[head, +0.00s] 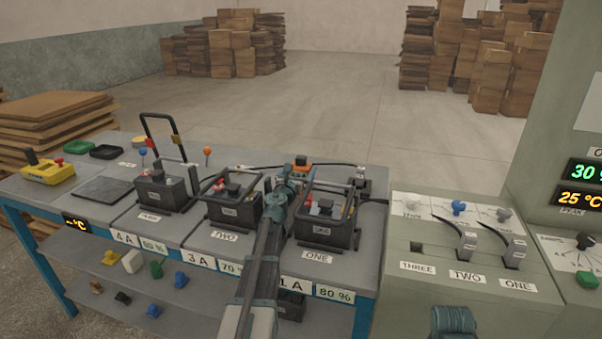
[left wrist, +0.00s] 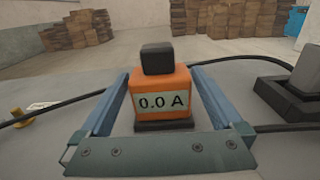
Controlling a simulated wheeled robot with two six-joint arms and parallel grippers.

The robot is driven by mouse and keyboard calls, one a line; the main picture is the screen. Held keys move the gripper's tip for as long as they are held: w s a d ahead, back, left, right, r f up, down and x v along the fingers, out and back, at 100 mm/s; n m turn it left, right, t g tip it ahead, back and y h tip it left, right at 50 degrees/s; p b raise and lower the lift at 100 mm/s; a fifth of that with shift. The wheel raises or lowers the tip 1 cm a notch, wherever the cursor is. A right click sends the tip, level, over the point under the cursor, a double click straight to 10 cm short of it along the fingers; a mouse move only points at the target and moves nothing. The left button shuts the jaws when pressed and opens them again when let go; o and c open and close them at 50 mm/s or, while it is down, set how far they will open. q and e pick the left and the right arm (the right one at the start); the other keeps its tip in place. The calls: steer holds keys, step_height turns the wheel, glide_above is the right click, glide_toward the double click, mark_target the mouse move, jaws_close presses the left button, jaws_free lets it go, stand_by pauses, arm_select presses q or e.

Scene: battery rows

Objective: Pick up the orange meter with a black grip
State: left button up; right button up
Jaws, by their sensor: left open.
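The orange meter (left wrist: 162,84) stands upright on a dark base, with a black grip (left wrist: 157,58) on top and a display reading 0.0 A. In the head view the meter (head: 302,168) is at the back of the bench, behind the battery labelled ONE. My left gripper (left wrist: 160,78) is open, its two fingers on either side of the meter's body, with a visible gap on the left. In the head view the left gripper (head: 294,186) is just in front of the meter and partly hides it.
Black cables (head: 345,164) run to both sides of the meter. A yellow device (head: 48,172) lies at the bench's left end. A lever console (head: 440,285) stands at right.

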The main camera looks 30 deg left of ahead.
mark_target(304, 163)
arm_select(q)
steer(key=x, duration=0.5)
steer(key=shift+s, duration=0.1)
steer(key=c, duration=1.5)
steer(key=shift+r, duration=0.1)
step_height(304, 163, up, 10)
steer(key=p, duration=1)
